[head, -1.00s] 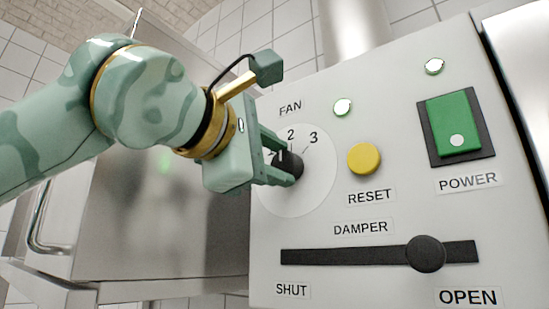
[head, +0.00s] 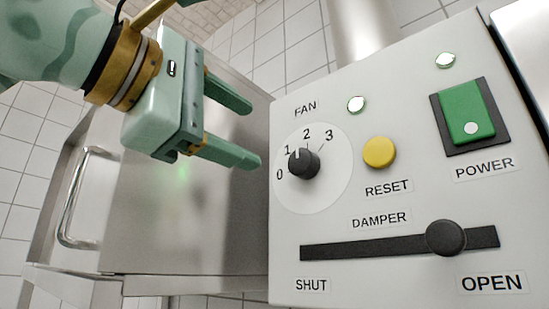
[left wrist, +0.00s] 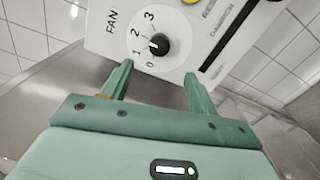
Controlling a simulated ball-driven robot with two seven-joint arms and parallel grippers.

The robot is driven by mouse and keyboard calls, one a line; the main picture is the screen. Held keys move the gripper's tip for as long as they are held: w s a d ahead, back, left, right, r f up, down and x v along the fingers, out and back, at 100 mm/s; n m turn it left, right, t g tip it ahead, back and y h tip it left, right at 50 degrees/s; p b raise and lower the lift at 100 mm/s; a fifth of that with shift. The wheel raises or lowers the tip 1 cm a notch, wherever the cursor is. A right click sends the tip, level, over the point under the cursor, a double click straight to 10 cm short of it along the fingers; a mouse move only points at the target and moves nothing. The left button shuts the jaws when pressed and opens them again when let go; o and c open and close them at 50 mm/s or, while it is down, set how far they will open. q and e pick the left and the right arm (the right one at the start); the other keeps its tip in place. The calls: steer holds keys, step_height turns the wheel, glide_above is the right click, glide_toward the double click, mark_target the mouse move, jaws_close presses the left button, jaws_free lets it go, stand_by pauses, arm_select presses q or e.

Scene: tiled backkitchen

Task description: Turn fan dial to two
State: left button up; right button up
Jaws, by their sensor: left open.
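The black fan dial (head: 304,163) sits on a round white plate marked 0, 1, 2 and 3. Its white mark points up and left, at about 1. In the left wrist view the dial (left wrist: 158,46) is beyond the fingers, between their lines. My left gripper (head: 250,132) is open and empty, to the left of the dial and apart from it. Its two fingers also show in the left wrist view (left wrist: 158,70). My right gripper is not in view.
The panel also carries a yellow reset button (head: 379,152), a green power switch (head: 467,108) and a damper slider (head: 446,238) toward OPEN. Two small lamps (head: 356,104) are lit. A steel cabinet (head: 190,230) with a handle stands left of the panel.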

arm_select(q)
steer(key=v, duration=0.6)
steer(key=shift+b, duration=0.3)
steer(key=shift+w, duration=0.1)
